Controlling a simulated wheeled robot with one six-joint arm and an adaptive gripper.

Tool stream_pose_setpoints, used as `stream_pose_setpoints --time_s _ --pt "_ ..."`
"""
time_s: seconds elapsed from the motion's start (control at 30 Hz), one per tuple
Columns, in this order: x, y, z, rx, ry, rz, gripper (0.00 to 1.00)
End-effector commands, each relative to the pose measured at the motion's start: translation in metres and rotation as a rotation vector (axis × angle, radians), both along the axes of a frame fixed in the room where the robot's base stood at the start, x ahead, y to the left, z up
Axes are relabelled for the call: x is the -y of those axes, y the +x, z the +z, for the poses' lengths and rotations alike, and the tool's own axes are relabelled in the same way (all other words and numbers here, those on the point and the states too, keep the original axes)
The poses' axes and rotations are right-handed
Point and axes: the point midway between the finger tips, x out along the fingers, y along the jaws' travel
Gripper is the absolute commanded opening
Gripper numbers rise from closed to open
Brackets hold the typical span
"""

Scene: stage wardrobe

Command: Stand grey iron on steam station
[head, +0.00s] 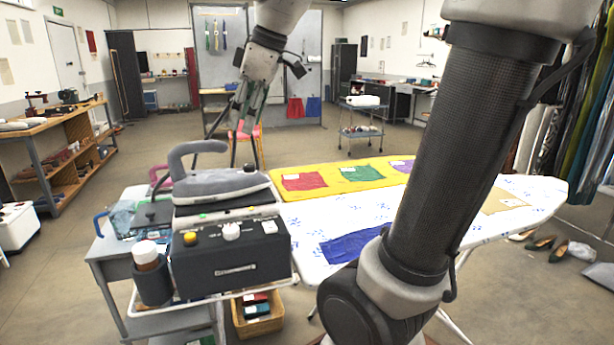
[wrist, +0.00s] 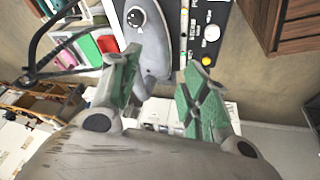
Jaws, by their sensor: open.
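The grey iron (head: 222,185) appears over the top of the black steam station (head: 230,262), lying roughly level with its looped handle up. I cannot tell exactly how its sole meets the station. In the wrist view the iron (wrist: 152,45) shows beyond the fingertips, beside the station's dark knobbed panel (wrist: 207,35). My gripper (head: 243,122) is open, with green finger pads, and appears above and behind the iron in the head view. In the wrist view my gripper (wrist: 163,68) has nothing visible held between its fingers.
An ironing board (head: 300,225) with coloured cloths stands to the right. A bottle in a dark holder (head: 152,280) is at the station's front left. A pink handle (head: 157,178) shows behind it. A crate (head: 258,318) sits below. My arm hides part of the board.

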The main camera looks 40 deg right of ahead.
Motion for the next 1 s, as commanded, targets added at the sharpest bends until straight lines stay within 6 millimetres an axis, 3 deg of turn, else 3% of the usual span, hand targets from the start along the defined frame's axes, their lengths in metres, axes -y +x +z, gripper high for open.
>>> stream_pose_setpoints --time_s 0.03,0.1,0.2,0.33,0.5,1.0 --pt "0.014 -0.032 -0.015 -0.014 0.009 -0.134 0.46" --pt "0.032 -0.068 -0.041 -0.033 0.028 -0.333 0.46" --pt "0.052 -0.113 -0.076 -0.045 0.059 -0.58 0.46" --pt "0.067 -0.148 -0.11 -0.045 0.091 -0.789 0.46" --pt "0.072 -0.161 -0.125 -0.045 0.108 -0.879 0.46" --pt "0.072 -0.161 -0.124 -0.047 0.108 -0.876 0.46"
